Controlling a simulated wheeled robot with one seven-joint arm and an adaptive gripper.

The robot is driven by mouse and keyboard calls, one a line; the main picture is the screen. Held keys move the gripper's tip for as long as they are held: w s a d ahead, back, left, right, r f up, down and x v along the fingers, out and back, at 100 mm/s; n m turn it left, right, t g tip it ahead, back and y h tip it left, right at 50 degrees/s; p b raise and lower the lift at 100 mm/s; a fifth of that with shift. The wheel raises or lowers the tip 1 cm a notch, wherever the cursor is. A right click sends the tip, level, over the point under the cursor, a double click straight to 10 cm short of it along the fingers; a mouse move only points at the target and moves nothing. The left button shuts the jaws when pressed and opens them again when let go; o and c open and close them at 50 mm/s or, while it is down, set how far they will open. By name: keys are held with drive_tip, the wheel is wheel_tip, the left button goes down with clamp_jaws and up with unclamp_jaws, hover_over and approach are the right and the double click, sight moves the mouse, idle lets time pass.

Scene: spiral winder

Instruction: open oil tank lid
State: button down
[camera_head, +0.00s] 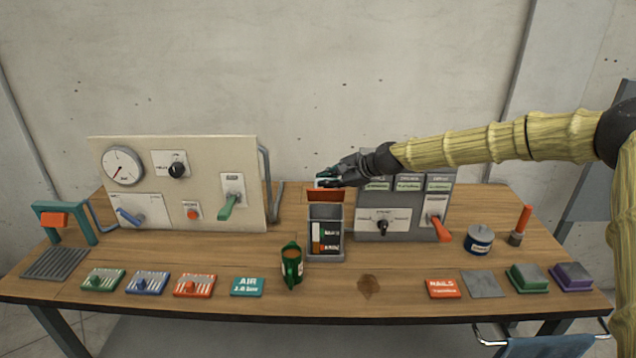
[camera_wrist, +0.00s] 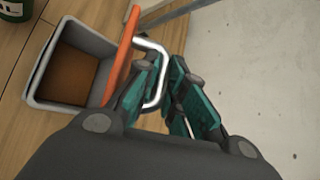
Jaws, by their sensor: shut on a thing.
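The oil tank (camera_head: 325,214) is a grey open-topped box at the middle of the table, with labels on its front. Its orange lid (camera_head: 326,195) stands up at the box's back edge, so the top is uncovered. In the wrist view the tank (camera_wrist: 42,90) shows a brown inside, and the lid (camera_wrist: 124,52) stands along its right edge. A bent metal handle (camera_wrist: 163,62) sticks out from the lid. My gripper (camera_wrist: 166,88) is shut on this handle. In the head view my gripper (camera_head: 326,180) is just above and behind the lid.
A grey switch box (camera_head: 378,225) stands close on the right, and a pale gauge panel (camera_head: 180,175) is at the left. Colored blocks line the front edge. A blue can (camera_head: 479,240) is at right.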

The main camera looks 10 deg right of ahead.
drive_tip(key=shift+w, duration=0.1)
idle(0.3)
drive_tip(key=c, duration=1.8)
unclamp_jaws()
drive_tip(key=shift+d, duration=0.1)
drive_tip(key=shift+o, duration=0.2)
drive_tip(key=v, duration=1.2)
